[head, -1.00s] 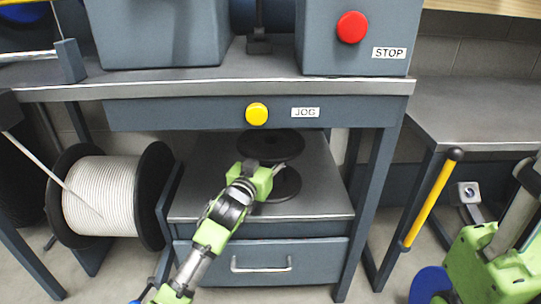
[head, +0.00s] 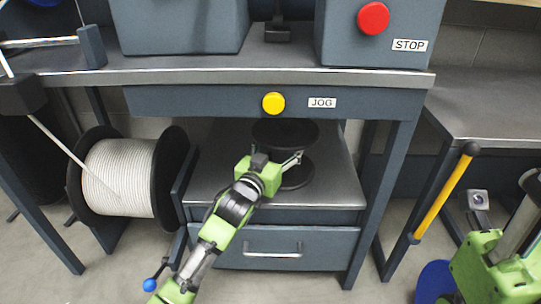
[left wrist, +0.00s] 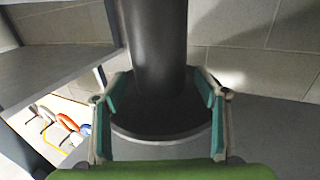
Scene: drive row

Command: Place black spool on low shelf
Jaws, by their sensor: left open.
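The black spool (head: 285,134) stands upright on the low shelf (head: 335,190) under the bench, above the drawer. In the left wrist view its dark core (left wrist: 158,45) rises between the fingers, and its lower flange (left wrist: 165,122) lies beyond the fingertips. My left gripper (head: 292,160) is at the spool's core, between the two flanges. Its two teal-padded fingers (left wrist: 160,95) are open on either side of the core, with gaps visible. My right gripper is not in view.
A large reel of white cable (head: 120,178) stands on the left. The yellow JOG button (head: 273,103) is on the bench front above the shelf. A yellow bar (head: 446,190) leans at the right. The drawer (head: 290,247) is shut.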

